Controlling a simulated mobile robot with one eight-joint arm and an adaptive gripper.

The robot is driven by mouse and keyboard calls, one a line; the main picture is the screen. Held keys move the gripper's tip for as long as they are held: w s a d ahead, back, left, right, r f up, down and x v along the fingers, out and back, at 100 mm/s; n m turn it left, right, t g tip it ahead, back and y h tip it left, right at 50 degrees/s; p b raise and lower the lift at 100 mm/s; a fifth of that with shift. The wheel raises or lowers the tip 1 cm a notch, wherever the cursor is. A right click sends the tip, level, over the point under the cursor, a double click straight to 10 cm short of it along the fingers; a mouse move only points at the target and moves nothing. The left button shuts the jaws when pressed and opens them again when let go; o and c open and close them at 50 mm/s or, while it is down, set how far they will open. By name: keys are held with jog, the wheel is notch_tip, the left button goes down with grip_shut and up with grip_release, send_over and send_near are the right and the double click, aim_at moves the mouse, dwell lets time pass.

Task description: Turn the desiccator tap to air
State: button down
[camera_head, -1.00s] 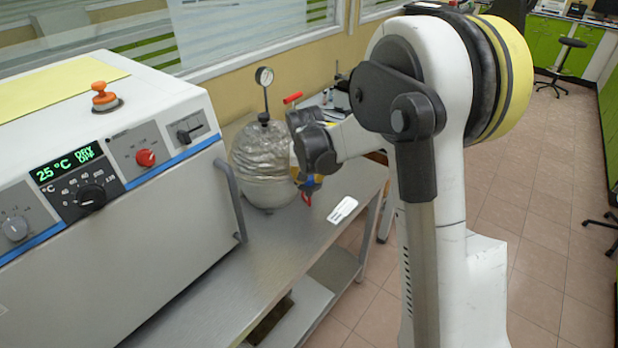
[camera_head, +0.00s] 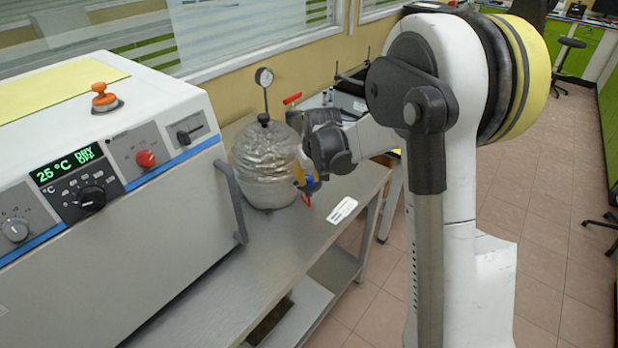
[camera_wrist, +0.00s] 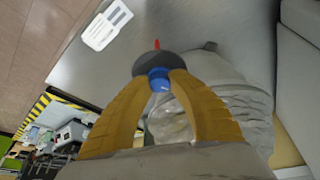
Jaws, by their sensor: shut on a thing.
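The desiccator (camera_head: 262,160) is a rounded, silvery, wrapped vessel standing on the metal bench, with a dial gauge on a stem at its top. Its tap shows at its right side in the head view as a blue knob (camera_head: 310,186) with a red pointer (camera_head: 306,199). In the wrist view the blue knob (camera_wrist: 158,79) sits between my yellow fingertips, with a dark round part and a red tip beyond it. My gripper (camera_wrist: 160,85) is shut on this knob. In the head view my wrist hides part of the vessel's right side.
A white oven-like cabinet (camera_head: 110,110) with knobs and a green display stands left of the desiccator. A white label (camera_head: 342,210) lies on the bench (camera_head: 275,245) near its right edge. A red handle (camera_head: 292,98) shows behind my wrist. Open floor lies to the right.

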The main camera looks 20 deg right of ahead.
jog(key=n+y, duration=0.1)
jog(key=n, duration=0.2)
jog(key=shift+n+y, duration=0.3)
jog(key=shift+n+g+y, duration=0.4)
jog(key=shift+n+y, duration=0.3)
jog(key=shift+n, duration=1.3)
jog(key=c, duration=1.4)
grip_release()
jog(key=v, duration=1.2)
jog(key=shift+w, duration=0.1)
